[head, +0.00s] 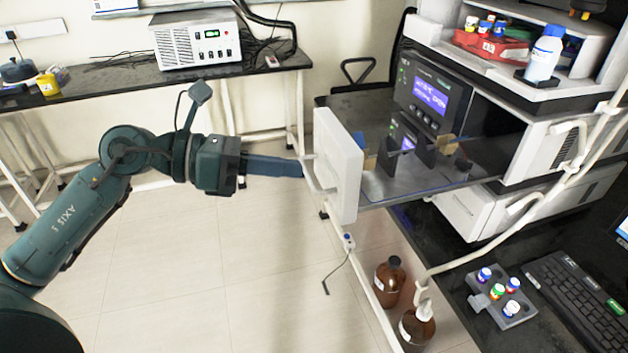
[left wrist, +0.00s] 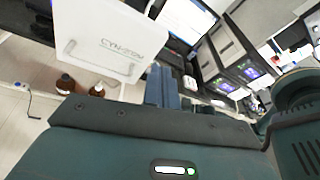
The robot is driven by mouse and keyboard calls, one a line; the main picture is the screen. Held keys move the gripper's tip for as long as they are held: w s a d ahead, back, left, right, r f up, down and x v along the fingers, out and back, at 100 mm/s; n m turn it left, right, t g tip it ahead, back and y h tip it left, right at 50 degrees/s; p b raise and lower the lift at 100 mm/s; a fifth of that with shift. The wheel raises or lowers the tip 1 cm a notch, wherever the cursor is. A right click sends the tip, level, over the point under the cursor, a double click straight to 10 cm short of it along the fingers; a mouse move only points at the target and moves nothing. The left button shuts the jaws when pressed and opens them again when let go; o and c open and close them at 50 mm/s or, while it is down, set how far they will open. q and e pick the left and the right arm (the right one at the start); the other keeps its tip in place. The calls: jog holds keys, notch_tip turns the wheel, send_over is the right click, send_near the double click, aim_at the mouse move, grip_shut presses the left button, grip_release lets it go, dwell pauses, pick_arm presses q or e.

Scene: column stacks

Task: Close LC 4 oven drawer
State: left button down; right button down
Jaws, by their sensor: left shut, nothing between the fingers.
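The LC oven drawer is pulled out of the instrument stack at the right of the head view. Its white front panel (head: 340,165) has a pale handle on the outer side, and its dark tray (head: 440,172) runs back into the stack. In the left wrist view the white panel (left wrist: 108,40) shows lettering and a handle. My left gripper (head: 300,168) reaches in from the left with its blue fingers shut and empty. The fingertips are at the handle side of the panel; I cannot tell whether they touch. In the left wrist view the fingers (left wrist: 163,84) are beside the panel's right edge.
Brown bottles (head: 390,281) stand on the floor below the drawer. A vial rack (head: 500,296) and a keyboard (head: 577,300) lie on the dark bench at the lower right. A white box (head: 196,45) stands on the back bench. The floor at centre left is clear.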

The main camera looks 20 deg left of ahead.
aim_at(332, 179)
pick_arm(q)
jog(key=w+a+m+y, duration=0.2)
jog(key=a+y, duration=0.2)
jog(key=shift+t, duration=0.3)
jog(key=p+x, duration=0.1)
jog(key=x, duration=0.3)
jog(key=p+x, duration=0.1)
jog(key=x, duration=0.3)
jog(key=shift+d+f, duration=0.25)
jog(key=shift+f, duration=0.1)
jog(key=shift+w+d+f, duration=0.15)
jog(key=shift+d+f, duration=0.15)
pick_arm(e)
jog(key=shift+d+r, duration=0.25)
jog(key=shift+r, duration=0.15)
pick_arm(q)
jog(key=shift+w, duration=0.1)
pick_arm(e)
jog(key=shift+d, duration=0.1)
